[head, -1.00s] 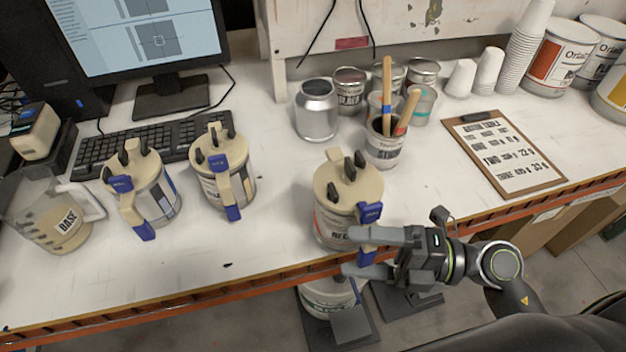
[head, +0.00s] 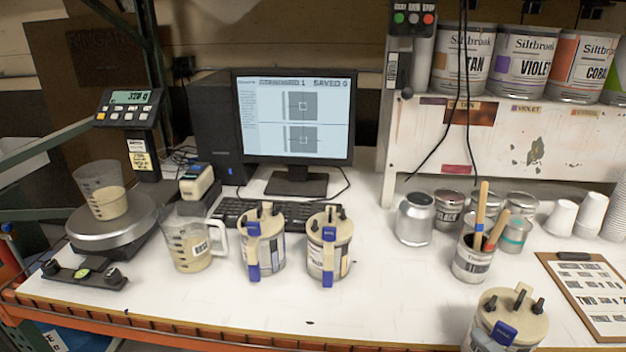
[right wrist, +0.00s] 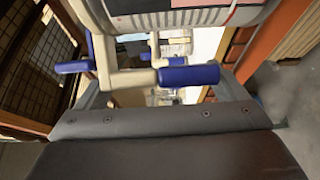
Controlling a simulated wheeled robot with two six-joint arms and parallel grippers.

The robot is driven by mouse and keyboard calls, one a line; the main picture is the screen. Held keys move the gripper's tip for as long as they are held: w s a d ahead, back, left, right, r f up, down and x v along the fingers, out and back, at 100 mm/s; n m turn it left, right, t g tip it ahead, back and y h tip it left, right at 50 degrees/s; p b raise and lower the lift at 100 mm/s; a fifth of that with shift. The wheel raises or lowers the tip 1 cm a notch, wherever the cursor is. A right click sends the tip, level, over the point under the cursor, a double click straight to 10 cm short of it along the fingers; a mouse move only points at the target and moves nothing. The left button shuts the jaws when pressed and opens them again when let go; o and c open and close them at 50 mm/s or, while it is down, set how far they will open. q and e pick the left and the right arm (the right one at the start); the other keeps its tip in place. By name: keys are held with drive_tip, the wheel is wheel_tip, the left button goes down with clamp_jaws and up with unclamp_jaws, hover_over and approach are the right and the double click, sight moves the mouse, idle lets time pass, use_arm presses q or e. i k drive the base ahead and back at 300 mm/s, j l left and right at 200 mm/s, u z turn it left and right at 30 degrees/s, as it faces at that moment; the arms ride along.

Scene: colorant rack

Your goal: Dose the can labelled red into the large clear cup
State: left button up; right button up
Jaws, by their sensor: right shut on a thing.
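The can labelled red (head: 505,325) is at the bottom right of the head view, cut off by the frame edge, with a beige lid and blue-tipped handle. Its label is out of the head view. My right gripper (right wrist: 155,80) is shut on the can's beige and blue handle (right wrist: 125,80) in the right wrist view, with the can body (right wrist: 190,14) above. A large clear cup (head: 101,181) with beige contents stands upright on the scale (head: 112,230) at the far left. My left gripper is not in view.
A clear BASE jug (head: 189,245) and two similar lidded cans (head: 263,255) (head: 329,255) stand between the scale and the red can. A silver can (head: 413,220), a stick holder (head: 472,263) and a clipboard (head: 590,290) are at right. The front middle of the bench is clear.

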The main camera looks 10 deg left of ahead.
sight(100, 183)
drive_tip(key=k+u, duration=0.1)
drive_tip(key=k, duration=0.55)
drive_tip(key=u, duration=1.05)
drive_tip(key=i+j+u, duration=0.15)
drive_tip(key=i+u, duration=0.4)
drive_tip(key=i, duration=0.15)
